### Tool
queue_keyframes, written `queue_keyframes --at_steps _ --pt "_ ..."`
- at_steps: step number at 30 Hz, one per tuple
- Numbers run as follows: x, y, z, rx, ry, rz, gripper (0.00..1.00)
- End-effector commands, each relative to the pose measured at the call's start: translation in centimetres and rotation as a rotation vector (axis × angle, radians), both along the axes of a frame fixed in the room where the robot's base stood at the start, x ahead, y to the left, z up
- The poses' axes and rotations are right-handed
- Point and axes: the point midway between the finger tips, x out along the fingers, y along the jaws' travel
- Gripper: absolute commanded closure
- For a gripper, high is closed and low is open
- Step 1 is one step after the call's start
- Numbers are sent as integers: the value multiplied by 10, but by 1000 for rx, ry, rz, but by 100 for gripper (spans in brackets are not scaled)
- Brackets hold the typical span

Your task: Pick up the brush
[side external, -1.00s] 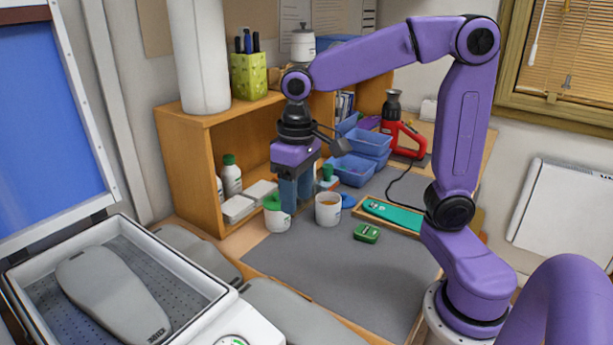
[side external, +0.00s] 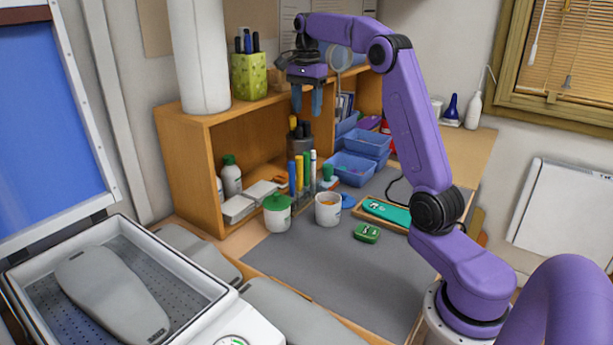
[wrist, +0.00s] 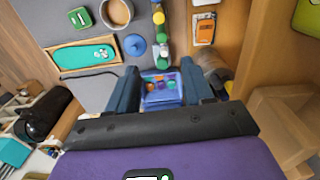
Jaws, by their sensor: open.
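I cannot clearly make out a brush in either view. Upright blue, yellow, green and white sticks (side external: 302,172) stand in a rack at the back of the mat; their type is unclear. Behind them a dark pot (side external: 299,145) holds black and yellow handles, which could be tools or brushes. My gripper (side external: 307,112) is open and empty, high above this pot and pointing down. In the wrist view my gripper (wrist: 158,70) has its fingers apart, with a blue bin (wrist: 161,102) visible far below between them.
A green-lidded cup (side external: 277,214) and a cup of brown liquid (side external: 328,208) stand on the grey mat (side external: 340,270). A small green box (side external: 367,233) and a tray with a teal item (side external: 390,213) lie right. The wooden shelf (side external: 185,150) is close left.

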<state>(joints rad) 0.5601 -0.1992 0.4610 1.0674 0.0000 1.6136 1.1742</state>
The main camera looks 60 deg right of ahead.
Motion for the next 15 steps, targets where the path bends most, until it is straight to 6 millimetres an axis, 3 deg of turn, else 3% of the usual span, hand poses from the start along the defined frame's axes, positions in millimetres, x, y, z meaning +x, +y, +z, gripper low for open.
queue_keyframes --at_steps 5,15 --pt "-1 -5 -10 1 3 -23 49" --pt "-1 -5 -69 2 4 -20 49"
